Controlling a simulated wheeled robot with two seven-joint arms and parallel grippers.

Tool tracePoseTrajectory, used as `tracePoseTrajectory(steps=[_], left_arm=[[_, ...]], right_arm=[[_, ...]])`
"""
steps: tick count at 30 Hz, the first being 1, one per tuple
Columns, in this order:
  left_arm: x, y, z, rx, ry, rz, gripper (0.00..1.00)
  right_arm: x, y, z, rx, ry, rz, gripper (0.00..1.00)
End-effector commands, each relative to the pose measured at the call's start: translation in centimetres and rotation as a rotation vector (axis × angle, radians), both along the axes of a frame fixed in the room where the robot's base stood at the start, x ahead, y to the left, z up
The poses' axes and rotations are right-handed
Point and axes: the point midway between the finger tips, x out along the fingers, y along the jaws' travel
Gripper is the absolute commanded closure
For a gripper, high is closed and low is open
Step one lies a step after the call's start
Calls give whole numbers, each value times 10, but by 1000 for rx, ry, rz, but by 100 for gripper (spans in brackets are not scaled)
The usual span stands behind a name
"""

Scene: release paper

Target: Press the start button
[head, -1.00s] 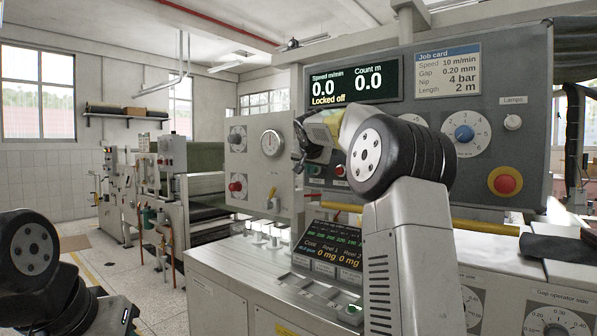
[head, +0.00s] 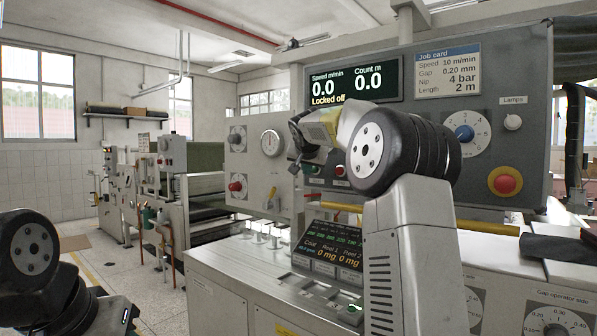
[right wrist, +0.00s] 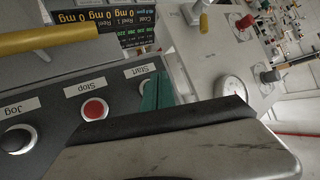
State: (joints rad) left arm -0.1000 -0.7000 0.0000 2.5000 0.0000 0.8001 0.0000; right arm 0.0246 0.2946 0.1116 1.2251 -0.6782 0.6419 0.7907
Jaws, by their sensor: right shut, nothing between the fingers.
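The control panel (head: 408,128) stands ahead, its display reading 0.0 and "Locked off". In the head view the green start button (head: 315,169) sits left of the red stop button (head: 341,171), low on the panel. In the right wrist view, which is upside down, the Start label (right wrist: 140,70) shows, with the stop button (right wrist: 95,109) beside it. My right gripper (right wrist: 157,91) is shut and empty, its teal fingertips in front of the start button and hiding most of it. I cannot tell whether they touch. My left gripper is out of view.
The black jog button (right wrist: 17,139) is beyond stop. A yellow bar (right wrist: 48,38) runs along the panel's lower side. A tilted scale screen (head: 329,247) is below. A red emergency button (head: 505,182) is at the right. A gauge (head: 271,143) is at the left.

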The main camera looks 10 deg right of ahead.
Motion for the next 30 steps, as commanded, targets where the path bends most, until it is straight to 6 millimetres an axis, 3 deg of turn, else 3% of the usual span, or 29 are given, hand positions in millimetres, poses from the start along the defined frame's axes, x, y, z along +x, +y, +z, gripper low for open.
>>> tracePoseTrajectory(steps=[15, 30], left_arm=[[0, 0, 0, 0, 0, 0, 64], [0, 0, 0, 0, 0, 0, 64]], right_arm=[[-28, 37, 0, -1, 1, 3, 100], [-30, 39, 0, -1, 0, 0, 100]])
